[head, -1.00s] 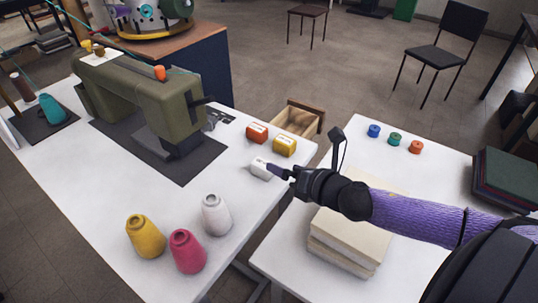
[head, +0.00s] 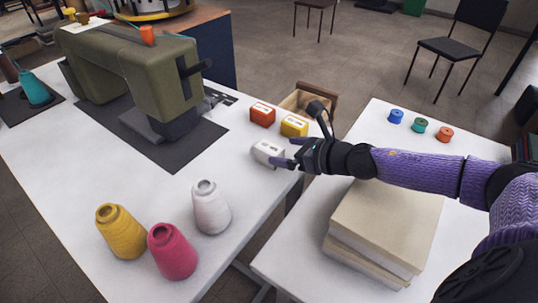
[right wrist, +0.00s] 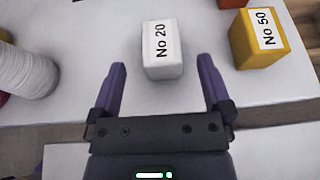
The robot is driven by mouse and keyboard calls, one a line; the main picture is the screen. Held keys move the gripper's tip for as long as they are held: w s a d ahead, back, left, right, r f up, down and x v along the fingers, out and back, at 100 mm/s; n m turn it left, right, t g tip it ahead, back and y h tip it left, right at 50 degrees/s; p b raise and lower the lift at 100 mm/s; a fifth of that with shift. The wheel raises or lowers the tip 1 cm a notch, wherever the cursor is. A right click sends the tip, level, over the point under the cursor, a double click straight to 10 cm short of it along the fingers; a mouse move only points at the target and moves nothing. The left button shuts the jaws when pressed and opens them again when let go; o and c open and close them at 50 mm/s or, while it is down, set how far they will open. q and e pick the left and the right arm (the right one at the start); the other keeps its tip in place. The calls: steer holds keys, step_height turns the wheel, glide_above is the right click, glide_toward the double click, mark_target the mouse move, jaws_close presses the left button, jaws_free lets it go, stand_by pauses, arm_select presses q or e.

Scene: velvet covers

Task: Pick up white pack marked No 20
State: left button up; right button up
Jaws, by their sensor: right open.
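The white pack marked No 20 (head: 267,153) lies on the white sewing table, near its right edge. In the right wrist view the white pack (right wrist: 162,52) stands just beyond the fingertips, centred between them, with its label readable on top. My right gripper (head: 287,153) is beside the pack on its right; in the right wrist view the gripper (right wrist: 161,68) is open and empty, its two purple fingers spread wider than the pack. My left gripper is not in view.
A yellow pack marked No 50 (right wrist: 260,40) stands close to the right; in the head view, an orange-red pack (head: 262,114) is behind. White (head: 211,208), yellow and pink thread cones stand at front. An olive sewing machine (head: 145,80) is left; an open drawer (head: 300,103) lies beyond.

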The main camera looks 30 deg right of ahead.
mark_target(273, 149)
steer(key=shift+x, duration=1.7)
steer(key=shift+c, duration=0.3)
steer(key=c, duration=1.3)
